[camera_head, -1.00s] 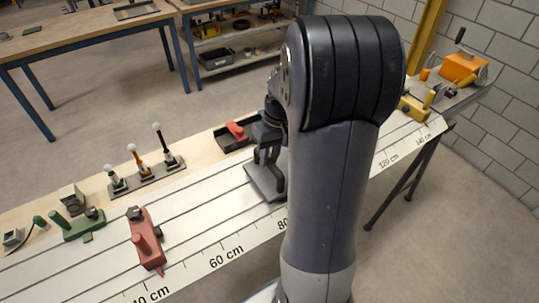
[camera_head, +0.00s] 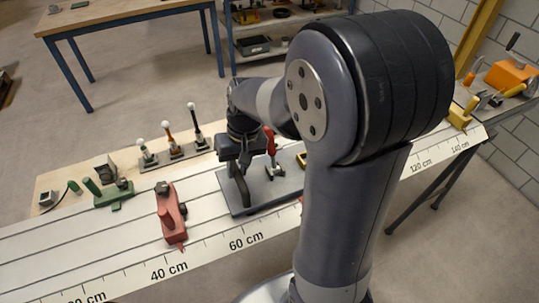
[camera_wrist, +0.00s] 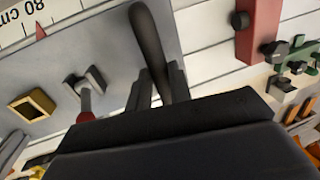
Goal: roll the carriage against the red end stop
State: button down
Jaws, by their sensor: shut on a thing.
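The carriage (camera_head: 285,189) is a flat grey plate on the white track, with a red-handled lever (camera_head: 270,144) on top. My gripper (camera_head: 238,178) is shut on its dark upright handle, near the plate's left end. The handle (camera_wrist: 150,40) also shows in the wrist view, rising between the fingers. The red end stop (camera_head: 171,215) stands on the track to the left of the carriage, near the 40 cm mark. A gap of bare track lies between them. In the wrist view the red end stop (camera_wrist: 262,25) is apart from the plate (camera_wrist: 50,75). My arm hides the carriage's right part.
A green fixture (camera_head: 115,197) sits behind the red stop. A rack with several ball-topped levers (camera_head: 172,154) stands behind the track. A yellow block (camera_head: 461,115) is at the track's far right. The track between stop and carriage is clear.

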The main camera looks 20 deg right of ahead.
jog(key=a, duration=1)
jog(key=shift+s+a, duration=0.2)
jog(key=shift+r, duration=0.1)
jog(key=c, duration=1.3)
grip_release()
jog(key=shift+a, duration=0.25)
jog(key=shift+c, duration=0.2)
jog(key=shift+o, duration=0.2)
jog(key=shift+d, duration=0.1)
notch_tip(320, 180, up, 10)
jog(key=d, duration=0.2)
jog(key=shift+r, duration=0.25)
